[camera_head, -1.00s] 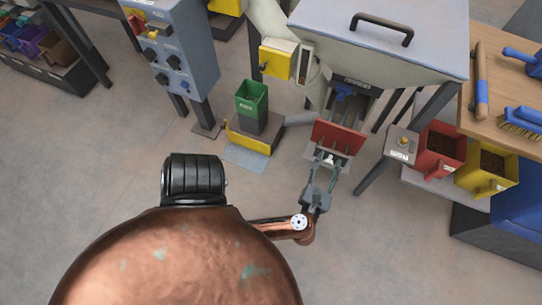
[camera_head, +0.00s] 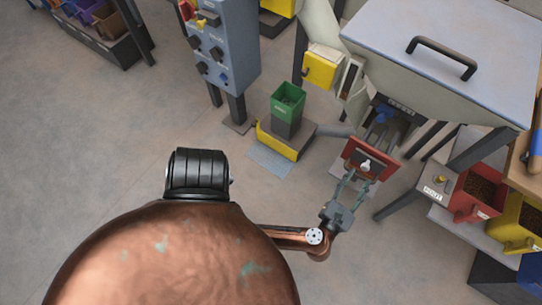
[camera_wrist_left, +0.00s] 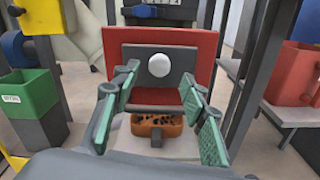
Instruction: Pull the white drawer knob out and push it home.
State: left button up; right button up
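The white drawer knob (camera_head: 365,165) is on a dark plate on the front of a red panel (camera_head: 381,169) under the hopper. In the left wrist view the round knob (camera_wrist_left: 159,65) shows whole, in front of the dark plate (camera_wrist_left: 133,62) and red panel (camera_wrist_left: 206,47). My left gripper (camera_head: 355,183) is open, its fingers pointing at the panel. In the wrist view its two green-padded fingers (camera_wrist_left: 160,97) stand apart, left and right of the knob and lower in the picture. Nothing is between them; the knob looks untouched. My right gripper is not in view.
A green bin (camera_head: 288,99) stands on a yellow-fronted base (camera_head: 276,140) to the left. Floor left of the gripper is clear.

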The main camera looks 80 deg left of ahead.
pick_arm(q)
jog(key=s+d+f+m+t+h+p, duration=0.25)
jog(key=d+f+m+h+p, duration=0.35)
jog(key=m, duration=0.7)
jog(key=s+d+f+m+t+h+p, duration=0.1)
jog(key=s+f+m+t+h+p, duration=0.2)
jog(key=m+p, duration=0.65)
jog(key=s+f+m+g+h+p, duration=0.2)
jog(key=s+f+m+g+p, duration=0.1)
jog(key=s+f+m, duration=0.5)
jog(key=s+f+m+g+h+p, duration=0.3)
jog(key=s+f+m+g, duration=0.3)
jog(key=s+f, duration=0.4)
jog(key=s+m, duration=0.1)
jog(key=s, duration=0.4)
jog(key=shift+s+a+f+m+h+p, duration=0.15)
jog(key=shift+a+f+m+h+p, duration=0.1)
jog(key=shift+m+h+p, duration=0.1)
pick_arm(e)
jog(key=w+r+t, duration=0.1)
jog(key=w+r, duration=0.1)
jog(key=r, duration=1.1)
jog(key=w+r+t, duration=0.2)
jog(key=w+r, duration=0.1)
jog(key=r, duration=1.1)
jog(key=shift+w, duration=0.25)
